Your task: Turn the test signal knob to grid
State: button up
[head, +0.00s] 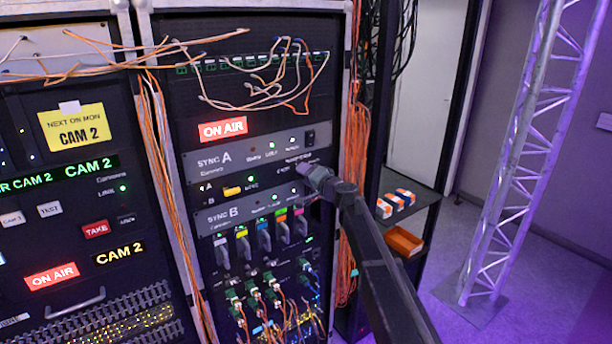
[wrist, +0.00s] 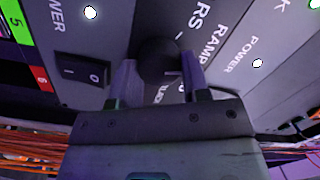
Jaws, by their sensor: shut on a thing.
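A short pale line shows on the knob near the right finger. Printed letters beside it read "RS" and "RAMP"; another label below is mostly hidden by the gripper, and I cannot read it fully.
A black rocker power switch (wrist: 82,72) sits left of the knob in the wrist view. The SYNC B unit (head: 232,215) lies below, with coloured-tag connectors under it. Orange cables (head: 356,150) hang along the rack's right side. A shelf (head: 410,205) holds small boxes.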

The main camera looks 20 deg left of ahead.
jog(key=shift+f+m+t+b, duration=0.15)
jog(key=shift+m+b, duration=0.15)
jog(key=shift+m, duration=1.7)
jog(key=shift+f+m+t+b, duration=0.15)
jog(key=shift+m+b, duration=0.15)
jog(key=shift+m, duration=1.7)
jog(key=shift+r, duration=0.15)
jog(key=o, duration=0.9)
jog(key=v, duration=1)
jog(key=shift+s+d+b, duration=0.2)
jog(key=shift+d+b, duration=0.15)
jog(key=shift+b, duration=0.05)
